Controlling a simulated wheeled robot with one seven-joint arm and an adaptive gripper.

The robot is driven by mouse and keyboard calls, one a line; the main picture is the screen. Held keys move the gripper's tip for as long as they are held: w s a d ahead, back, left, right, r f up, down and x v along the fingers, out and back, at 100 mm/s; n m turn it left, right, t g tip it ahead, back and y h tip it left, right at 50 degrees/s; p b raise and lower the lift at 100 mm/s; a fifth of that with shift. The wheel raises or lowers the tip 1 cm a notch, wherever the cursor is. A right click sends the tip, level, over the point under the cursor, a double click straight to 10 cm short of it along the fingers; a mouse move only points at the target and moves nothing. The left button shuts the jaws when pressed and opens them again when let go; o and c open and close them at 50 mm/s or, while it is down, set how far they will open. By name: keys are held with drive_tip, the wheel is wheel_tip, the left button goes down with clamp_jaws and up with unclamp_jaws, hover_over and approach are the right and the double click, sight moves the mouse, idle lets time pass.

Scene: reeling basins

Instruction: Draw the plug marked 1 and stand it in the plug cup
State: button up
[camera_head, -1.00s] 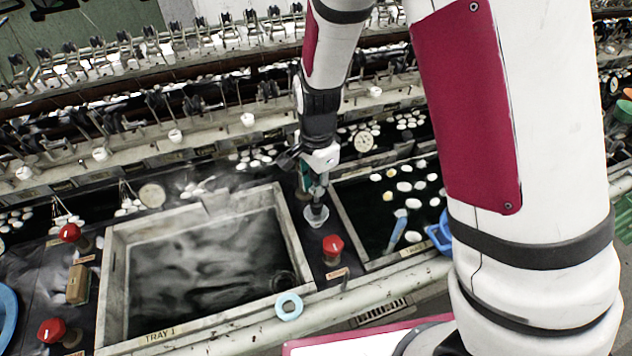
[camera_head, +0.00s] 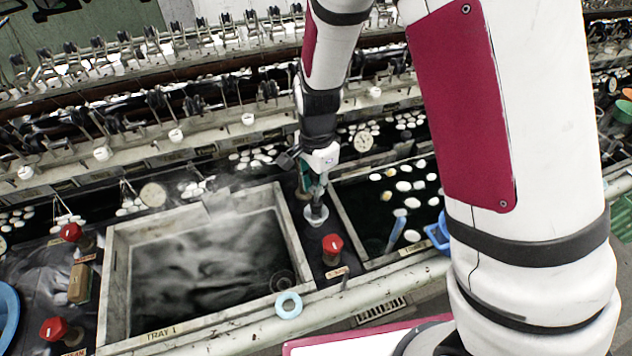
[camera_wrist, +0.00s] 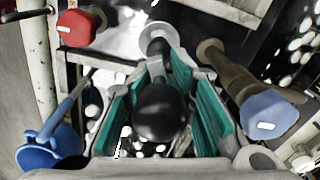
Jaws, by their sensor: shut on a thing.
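My gripper (camera_head: 315,186) points down between the tray marked TRAY 1 (camera_head: 116,285) and the basin to its right. In the wrist view its teal pads are shut on the plug (camera_wrist: 162,110), which has a black ball knob and a stem. A pale round piece (camera_head: 316,214) shows below the jaws; it also shows in the wrist view (camera_wrist: 158,36). I cannot tell whether it is the plug's foot or the plug cup. No number is readable on the held plug. A ringed round spot (camera_head: 281,282) shows in the tray's near right corner.
A red knob (camera_head: 332,246) stands close in front of the gripper. A blue-grey knob on a brown stem (camera_wrist: 268,114) stands close beside the jaws. A pale blue ring (camera_head: 288,305) lies on the tray's near rim. A blue scoop (camera_head: 438,234) is at the right.

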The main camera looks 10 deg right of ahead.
sight(316, 202)
drive_tip(key=shift+f, duration=0.2)
drive_tip(key=shift+f, duration=0.35)
drive_tip(key=shift+f, duration=0.6)
drive_tip(key=shift+f+b, duration=0.3)
drive_tip(key=shift+f, duration=0.05)
drive_tip(key=shift+f, duration=0.75)
idle(1.0)
drive_tip(key=o, duration=1.2)
drive_tip(key=shift+c, duration=0.2)
wheel_tip(316, 202, up, 12)
drive_tip(key=shift+s, duration=0.15)
